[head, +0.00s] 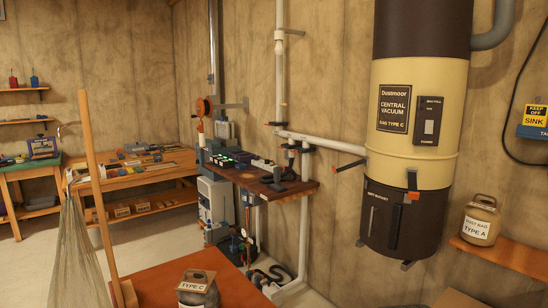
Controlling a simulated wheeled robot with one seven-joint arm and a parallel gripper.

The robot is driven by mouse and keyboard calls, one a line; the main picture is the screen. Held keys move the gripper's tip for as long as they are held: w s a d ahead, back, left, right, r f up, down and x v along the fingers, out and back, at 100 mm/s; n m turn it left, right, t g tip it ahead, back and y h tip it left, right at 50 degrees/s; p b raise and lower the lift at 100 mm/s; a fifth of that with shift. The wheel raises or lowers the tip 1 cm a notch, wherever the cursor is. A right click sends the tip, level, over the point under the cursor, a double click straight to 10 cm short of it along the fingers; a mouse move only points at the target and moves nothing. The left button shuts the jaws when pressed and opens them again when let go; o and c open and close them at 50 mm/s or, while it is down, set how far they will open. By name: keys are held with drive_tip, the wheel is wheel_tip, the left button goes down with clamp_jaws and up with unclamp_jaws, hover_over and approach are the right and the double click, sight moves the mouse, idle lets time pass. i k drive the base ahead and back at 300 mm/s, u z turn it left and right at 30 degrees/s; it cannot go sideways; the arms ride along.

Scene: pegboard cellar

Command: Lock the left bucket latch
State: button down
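The central vacuum (414,110) is a tall cylinder on the wall at right, with a dark top and a cream middle. Its dark brown bucket (385,225) sits below, against the cream body. The left bucket latch (350,165) is at the left side of the seam; its lever sticks outward to the left, away from the body. A second latch (412,188), orange and dark, lies upright against the front of the seam. Finer latch detail is too small to tell. My gripper is not in view.
A wooden shelf (510,257) at right holds a tan type A jar (480,220). An orange-brown table (155,277) in front holds a type C jar (197,290). White pipes (304,200) and a cluttered wall bench (280,193) stand left of the vacuum. A mop (97,190) stands at left.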

sight(358, 163)
drive_tip(key=u, duration=0.1)
drive_tip(key=i, duration=1.3)
drive_tip(key=z, duration=0.7)
